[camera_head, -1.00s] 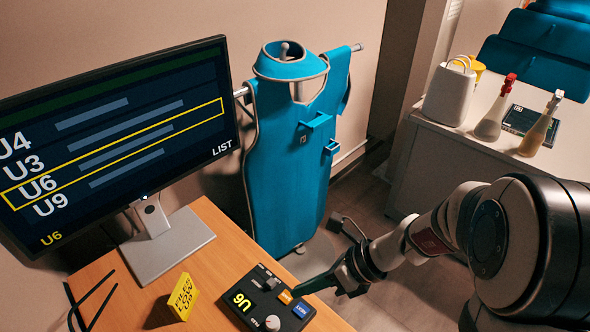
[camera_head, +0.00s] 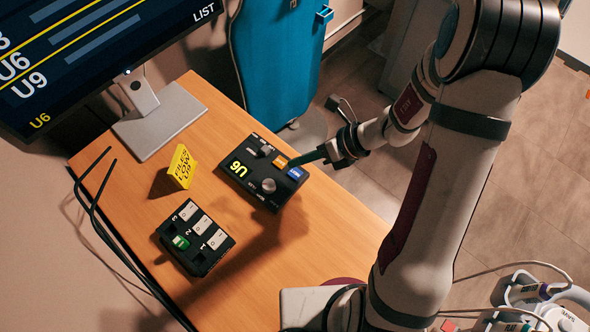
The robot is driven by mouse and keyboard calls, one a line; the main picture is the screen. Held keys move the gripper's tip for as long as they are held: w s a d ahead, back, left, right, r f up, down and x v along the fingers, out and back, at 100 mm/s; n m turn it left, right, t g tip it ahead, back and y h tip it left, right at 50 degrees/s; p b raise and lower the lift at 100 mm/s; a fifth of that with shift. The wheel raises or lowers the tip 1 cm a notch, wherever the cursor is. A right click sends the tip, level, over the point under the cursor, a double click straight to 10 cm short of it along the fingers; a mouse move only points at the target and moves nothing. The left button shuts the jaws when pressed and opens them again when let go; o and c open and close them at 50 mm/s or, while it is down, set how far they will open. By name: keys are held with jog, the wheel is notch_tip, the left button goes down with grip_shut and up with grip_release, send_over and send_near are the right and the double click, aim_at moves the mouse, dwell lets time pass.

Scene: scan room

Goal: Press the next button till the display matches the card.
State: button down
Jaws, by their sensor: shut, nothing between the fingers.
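The black control box (camera_head: 262,172) lies on the wooden table. Its small display (camera_head: 239,169) reads U6 in yellow. It has an orange button (camera_head: 281,161) and a blue button (camera_head: 295,173) at its right edge. The monitor (camera_head: 95,45) shows a list with U6 in the yellow frame, U9 below it, and a yellow U6 in the bottom corner. The yellow card (camera_head: 181,167) stands on the table; its small text seems to read FILES LOW U9. My gripper (camera_head: 293,162) is shut and empty, its tip at the orange and blue buttons; I cannot tell whether it touches.
A second black box (camera_head: 195,238) with switches numbered 1 to 3 and a green piece lies nearer on the table. Black cables (camera_head: 100,215) run along the left edge. A blue apron (camera_head: 275,60) hangs behind. The table's front middle is clear.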

aim_at(288, 173)
jog(key=shift+f, duration=1.4)
dwell(0.9)
jog(key=shift+f, duration=0.4)
jog(key=shift+f, duration=0.4)
dwell(0.5)
dwell(0.3)
jog(key=shift+r, duration=0.85)
jog(key=shift+r, duration=2.5)
